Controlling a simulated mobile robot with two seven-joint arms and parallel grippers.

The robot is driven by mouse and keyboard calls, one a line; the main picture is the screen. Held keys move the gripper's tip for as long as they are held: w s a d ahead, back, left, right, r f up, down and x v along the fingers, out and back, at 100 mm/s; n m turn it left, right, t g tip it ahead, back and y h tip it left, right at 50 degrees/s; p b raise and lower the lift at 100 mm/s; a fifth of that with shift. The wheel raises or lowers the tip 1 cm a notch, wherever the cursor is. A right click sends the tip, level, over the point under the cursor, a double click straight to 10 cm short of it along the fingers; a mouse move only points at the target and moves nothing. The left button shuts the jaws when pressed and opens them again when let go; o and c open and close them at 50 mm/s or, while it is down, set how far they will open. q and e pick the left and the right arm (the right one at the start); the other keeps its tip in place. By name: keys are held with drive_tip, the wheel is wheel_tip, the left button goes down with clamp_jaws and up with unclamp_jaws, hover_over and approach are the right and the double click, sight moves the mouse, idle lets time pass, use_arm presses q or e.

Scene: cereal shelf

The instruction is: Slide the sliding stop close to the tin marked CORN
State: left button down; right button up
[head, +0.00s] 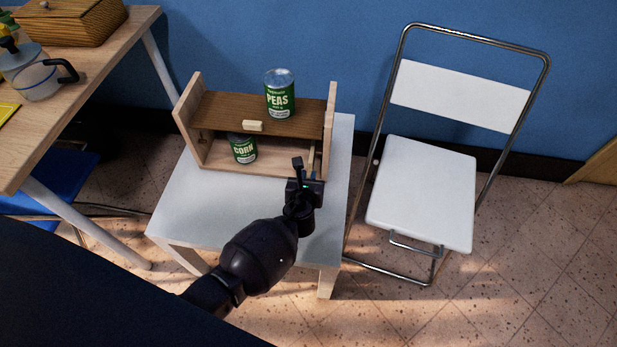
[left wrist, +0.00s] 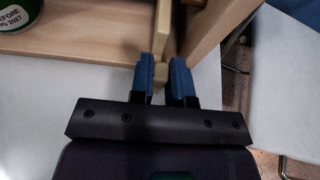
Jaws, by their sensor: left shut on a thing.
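The green tin marked CORN (head: 243,149) stands on the lower level of the wooden shelf (head: 187,132), left of its middle. The sliding stop (head: 312,152) is a light upright wooden piece near the shelf's right side wall, with a wide gap between it and the tin. In the left wrist view the stop (left wrist: 166,30) stands just ahead, with a small wooden knob (left wrist: 161,72) at its front edge. My left gripper (left wrist: 163,80) has its blue fingers shut on that knob. In the head view the gripper (head: 299,170) hides part of the stop.
A tin marked PEAS (head: 280,96) and a small pale block (head: 252,126) are on the shelf's upper board. The shelf stands on a small white table (head: 200,205). A white folding chair (head: 425,190) is at the right. A wooden desk (head: 95,75) is at the left.

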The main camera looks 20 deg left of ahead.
use_arm(q)
drive_tip(key=a, duration=0.2)
drive_tip(key=s+a+p, duration=0.1)
drive_tip(key=a, duration=0.1)
drive_tip(key=shift+a+r, duration=0.2)
drive_tip(key=shift+a, duration=0.05)
drive_tip(key=s+a, duration=0.1)
drive_tip(key=a, duration=0.5)
drive_tip(key=s+a+p, duration=0.1)
drive_tip(key=a, duration=0.2)
drive_tip(key=shift+s+a+f, duration=0.2)
drive_tip(key=shift+s+a, duration=0.05)
drive_tip(key=shift+s, duration=0.1)
drive_tip(key=shift+s+a, duration=0.15)
drive_tip(key=shift+a, duration=0.35)
use_arm(e)
drive_tip(key=shift+s+d+r+m, duration=0.1)
drive_tip(key=shift+s+d+m, duration=0.1)
drive_tip(key=shift+s+m, duration=0.1)
use_arm(q)
drive_tip(key=c, duration=1.1)
unclamp_jaws()
use_arm(e)
drive_tip(key=shift+r, duration=0.15)
